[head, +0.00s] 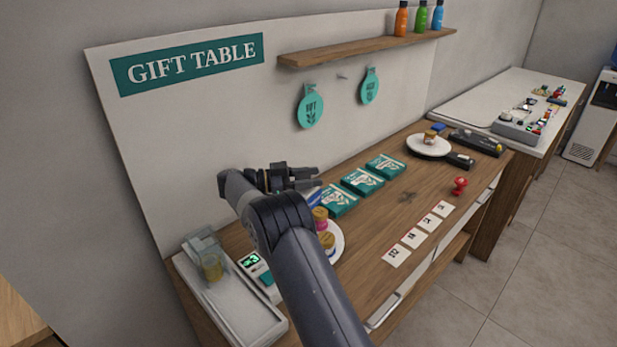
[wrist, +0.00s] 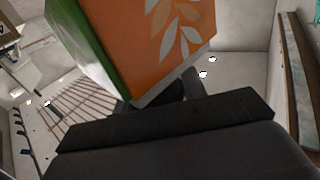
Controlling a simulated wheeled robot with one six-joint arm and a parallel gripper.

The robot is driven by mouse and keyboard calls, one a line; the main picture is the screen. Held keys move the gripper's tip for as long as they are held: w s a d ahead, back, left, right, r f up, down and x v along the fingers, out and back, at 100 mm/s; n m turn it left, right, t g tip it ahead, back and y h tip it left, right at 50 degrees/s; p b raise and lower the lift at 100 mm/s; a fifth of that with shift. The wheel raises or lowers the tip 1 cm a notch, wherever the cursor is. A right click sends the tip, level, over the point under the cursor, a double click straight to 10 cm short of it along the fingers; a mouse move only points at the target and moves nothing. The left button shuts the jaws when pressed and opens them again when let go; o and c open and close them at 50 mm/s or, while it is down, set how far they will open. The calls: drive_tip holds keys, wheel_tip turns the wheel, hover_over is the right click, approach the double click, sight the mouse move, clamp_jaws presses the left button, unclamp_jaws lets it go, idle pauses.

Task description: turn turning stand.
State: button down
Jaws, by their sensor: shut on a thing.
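My gripper (head: 292,178) is over the left part of the wooden gift table, close to the back board. In the wrist view a box-shaped thing (wrist: 150,45) with an orange face, a green face and pale leaf prints stands just beyond the dark jaws, and my gripper is shut on it. Its lower part is hidden behind the jaws. I cannot tell whether it is the turning stand. In the head view my gripper and arm hide most of that spot, and only a small blue patch (head: 313,197) shows below the jaws.
A white plate (head: 338,247) with small jars lies right beside my arm. Teal boxes (head: 362,182) stand in a row to the right. A display device (head: 254,263) and a white tray (head: 230,309) are at the front left. A shelf (head: 365,47) hangs above.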

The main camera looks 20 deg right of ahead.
drive_tip(key=shift+r+m+g, duration=0.2)
drive_tip(key=shift+m+g, duration=0.2)
drive_tip(key=shift+g, duration=0.1)
drive_tip(key=c, duration=0.9)
unclamp_jaws()
drive_tip(key=shift+f, duration=0.1)
wheel_tip(320, 180, up, 10)
drive_tip(key=shift+b, duration=0.85)
wheel_tip(320, 180, down, 10)
drive_tip(key=shift+f+p, duration=0.1)
drive_tip(key=shift+p, duration=0.75)
